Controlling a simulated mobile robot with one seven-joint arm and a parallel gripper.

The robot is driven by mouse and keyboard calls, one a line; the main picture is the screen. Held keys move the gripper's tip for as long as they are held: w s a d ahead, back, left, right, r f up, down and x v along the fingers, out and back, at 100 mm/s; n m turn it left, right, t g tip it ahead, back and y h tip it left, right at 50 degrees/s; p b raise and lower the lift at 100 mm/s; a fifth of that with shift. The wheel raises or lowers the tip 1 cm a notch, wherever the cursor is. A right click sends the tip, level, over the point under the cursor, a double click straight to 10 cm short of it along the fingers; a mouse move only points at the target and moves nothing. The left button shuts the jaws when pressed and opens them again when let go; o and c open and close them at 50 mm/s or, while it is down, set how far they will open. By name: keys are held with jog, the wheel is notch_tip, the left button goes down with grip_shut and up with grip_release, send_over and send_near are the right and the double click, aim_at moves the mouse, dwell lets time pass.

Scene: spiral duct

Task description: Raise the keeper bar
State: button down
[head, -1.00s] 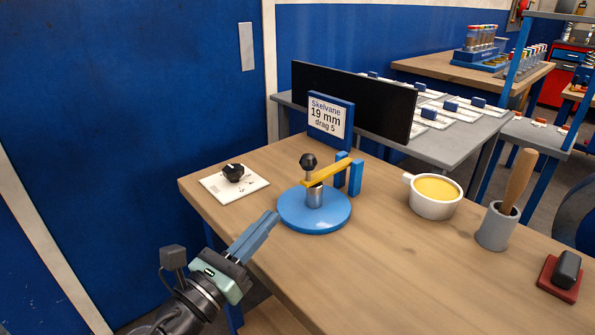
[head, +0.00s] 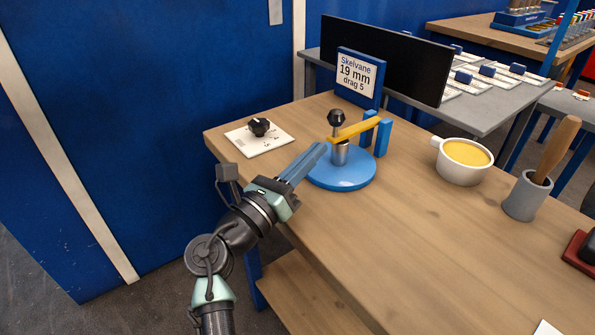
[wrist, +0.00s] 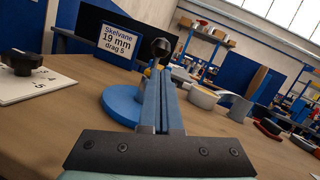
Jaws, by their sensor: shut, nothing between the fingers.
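The yellow keeper bar (head: 355,129) lies across the top of a grey metal post, running to two blue uprights (head: 376,135) on the right. The post stands on a round blue base (head: 343,177) on the table, and a black knob (head: 336,117) sits above the bar's left end. My gripper (head: 322,149) is shut and empty, its blue fingers pointing at the post from the left front. In the wrist view the shut fingers (wrist: 158,85) hide most of the post and bar; the knob (wrist: 161,47) shows just above their tips. I cannot tell whether the tips touch anything.
A white plate with a black dial (head: 258,127) lies at the left. A sign (head: 358,75) stands behind the base. A white cup with yellow contents (head: 465,160) and a grey mortar with pestle (head: 527,193) are to the right. The table's front is clear.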

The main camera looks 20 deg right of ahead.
jog(key=shift+x, duration=1.85)
jog(key=shift+r, duration=0.2)
